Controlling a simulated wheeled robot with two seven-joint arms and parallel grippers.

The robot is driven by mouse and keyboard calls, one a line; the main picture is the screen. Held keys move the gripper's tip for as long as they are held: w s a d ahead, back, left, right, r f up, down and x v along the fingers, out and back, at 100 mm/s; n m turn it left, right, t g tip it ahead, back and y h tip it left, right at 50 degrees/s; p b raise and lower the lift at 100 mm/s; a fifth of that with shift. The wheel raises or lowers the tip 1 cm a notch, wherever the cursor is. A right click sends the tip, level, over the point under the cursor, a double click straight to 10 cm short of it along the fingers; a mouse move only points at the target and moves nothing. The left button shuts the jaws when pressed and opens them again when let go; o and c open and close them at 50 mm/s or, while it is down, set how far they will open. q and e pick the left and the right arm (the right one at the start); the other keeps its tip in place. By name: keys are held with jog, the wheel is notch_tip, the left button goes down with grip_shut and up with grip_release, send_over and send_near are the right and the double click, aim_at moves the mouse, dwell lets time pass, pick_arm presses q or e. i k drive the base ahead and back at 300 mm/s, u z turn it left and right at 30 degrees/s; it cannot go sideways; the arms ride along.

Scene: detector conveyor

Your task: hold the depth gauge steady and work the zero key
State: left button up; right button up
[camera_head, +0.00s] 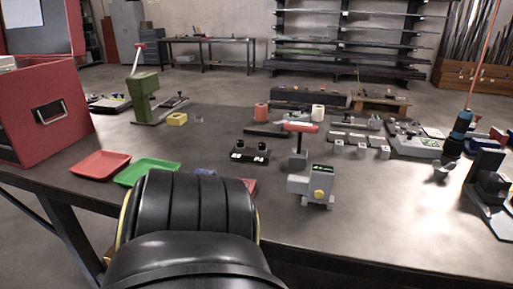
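A small grey device (299,186) stands upright on the dark table, right of the middle. It has a small dark display with green marks (322,168) and a round yellow button (319,195) on its front. It looks like the depth gauge, and the button may be its zero key; I cannot read a label. A black arm link of mine fills the bottom middle, left of the device and apart from it in the picture. Neither of my grippers shows, and nothing is seen holding the device.
A red-handled grey piece (300,127) stands just behind the device. Red (100,164) and green (146,171) trays and a red cabinet (45,110) are at left. A green press (145,97) stands behind them. A corded blue-black tool (459,133) hangs at right. Bare table lies right of the device.

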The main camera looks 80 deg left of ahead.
aim_at(318, 194)
jog(key=u, duration=1.95)
